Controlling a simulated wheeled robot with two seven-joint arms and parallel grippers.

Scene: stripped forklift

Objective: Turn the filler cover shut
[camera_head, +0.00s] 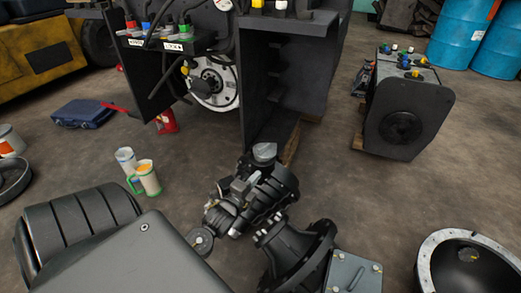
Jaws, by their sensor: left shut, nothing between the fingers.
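A small grey round cap (264,152), which seems to be the filler cover, sits at the top of a dark machine assembly in the middle of the head view. It looks tilted, and I cannot tell how far it is turned. My left gripper (238,190) is hard to separate from the dark parts around it. It appears just below and left of the cap, shut and empty. I cannot tell whether it touches the cap. My right gripper is not in view.
A flanged dark housing (300,252) and a bolted grey plate (355,272) stand close at the lower middle. A round open housing (430,262) is at lower right.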

